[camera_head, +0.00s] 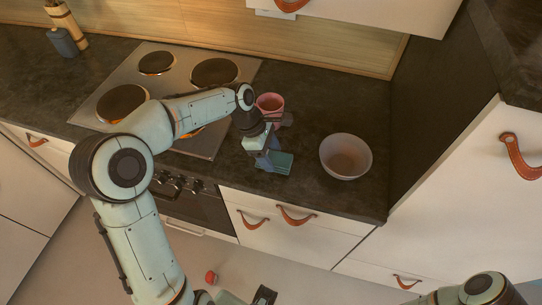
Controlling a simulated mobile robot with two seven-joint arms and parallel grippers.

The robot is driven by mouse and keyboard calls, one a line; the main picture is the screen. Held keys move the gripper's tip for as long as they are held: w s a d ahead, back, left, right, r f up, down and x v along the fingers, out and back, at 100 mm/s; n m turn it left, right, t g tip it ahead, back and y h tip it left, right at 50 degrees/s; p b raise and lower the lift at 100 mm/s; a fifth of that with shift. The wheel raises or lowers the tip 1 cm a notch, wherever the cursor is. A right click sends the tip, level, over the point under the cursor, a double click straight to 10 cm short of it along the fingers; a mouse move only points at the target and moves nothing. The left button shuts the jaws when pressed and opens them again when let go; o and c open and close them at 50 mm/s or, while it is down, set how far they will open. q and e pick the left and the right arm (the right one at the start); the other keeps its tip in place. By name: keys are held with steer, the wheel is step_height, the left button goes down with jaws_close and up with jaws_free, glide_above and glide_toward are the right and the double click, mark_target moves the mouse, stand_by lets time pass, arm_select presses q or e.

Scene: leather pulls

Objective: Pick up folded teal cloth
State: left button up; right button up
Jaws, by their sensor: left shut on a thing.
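The folded teal cloth (281,162) lies on the dark countertop between the stove and a pale bowl. My left gripper (267,163) reaches down from above and is shut on the cloth at its left part. The fingers hide some of the cloth, and it looks still at counter level. Part of my right arm shows at the bottom right. A dark part of mine shows at the bottom middle, and I cannot tell whether it is the right gripper.
A pink cup (270,103) stands just behind my left gripper. The pale bowl (346,156) stands to the right of the cloth. The stove (146,80) is at the left. A small red object (211,278) is low in view, by the floor. Drawers with leather pulls (297,216) are below the counter.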

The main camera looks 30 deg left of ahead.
mark_target(270, 156)
arm_select(q)
step_height(270, 156, up, 19)
steer(key=p, duration=0.3)
arm_select(e)
steer(key=w+r, duration=0.2)
steer(key=r, duration=0.1)
steer(key=w+r, duration=0.1)
steer(key=shift+r, duration=0.2)
arm_select(q)
steer(key=shift+f, duration=0.1)
